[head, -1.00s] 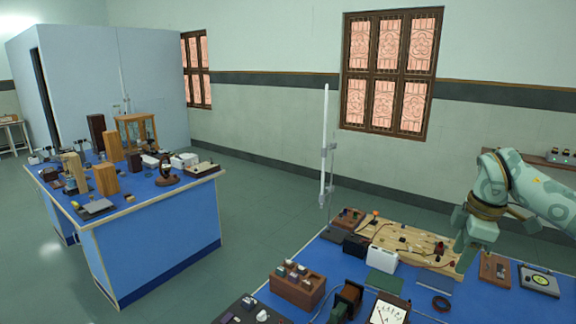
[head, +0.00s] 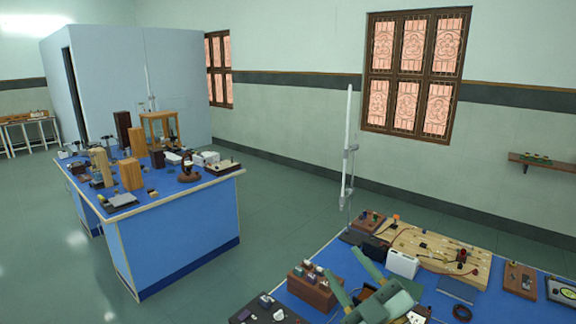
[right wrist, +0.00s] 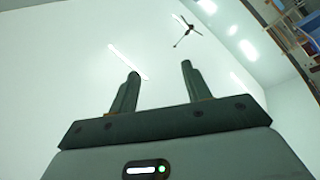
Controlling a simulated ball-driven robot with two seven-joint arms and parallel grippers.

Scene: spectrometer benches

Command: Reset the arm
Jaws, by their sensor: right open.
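My right gripper (head: 343,264) is at the bottom of the head view, in front of the near blue bench (head: 330,250). Its two green fingers are spread and point up and away, with nothing between them. In the right wrist view the same gripper (right wrist: 160,70) has its two dark fingers apart against the pale ceiling, empty. My left gripper is in neither view.
Near the right gripper are a brown block with terminals (head: 313,288), a white box (head: 402,263) and a wooden circuit board (head: 440,252). A tall white stand (head: 347,150) rises behind. A second blue bench (head: 190,235) is at left, with open floor between.

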